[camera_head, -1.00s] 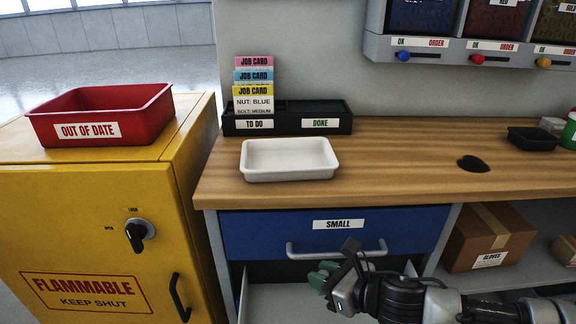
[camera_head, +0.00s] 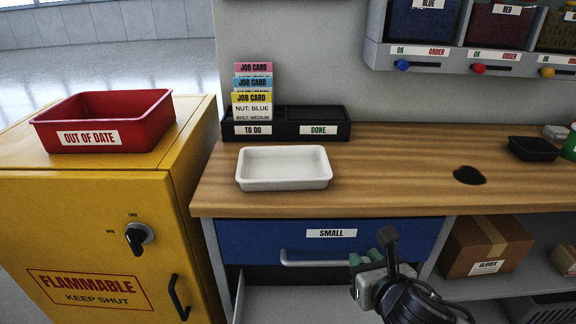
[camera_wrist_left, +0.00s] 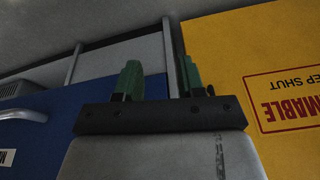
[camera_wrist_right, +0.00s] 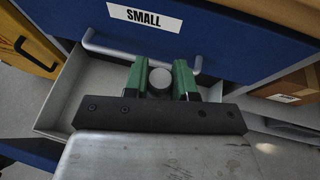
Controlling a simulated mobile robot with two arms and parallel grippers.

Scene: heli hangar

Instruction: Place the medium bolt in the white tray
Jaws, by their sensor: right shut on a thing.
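The white tray (camera_head: 284,184) stands empty on the wooden workbench, near its left end. My right gripper (camera_head: 372,256) is in front of the blue drawer labelled SMALL, below the bench top and to the right of the tray. In the right wrist view its green fingers (camera_wrist_right: 160,82) are shut on a bolt (camera_wrist_right: 160,80), of which only a round grey end shows. Its size cannot be told. My left gripper (camera_wrist_left: 160,80) shows only in the left wrist view, with its fingers apart and nothing between them.
The blue SMALL drawer (camera_head: 270,240) is shut; an open grey drawer (camera_wrist_right: 75,90) juts out below it. A black TO DO/DONE holder (camera_head: 290,128) with job cards stands behind the tray. A red OUT OF DATE bin (camera_head: 150,115) sits on the yellow cabinet (camera_head: 80,230). A dark spot (camera_head: 469,175) marks the bench.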

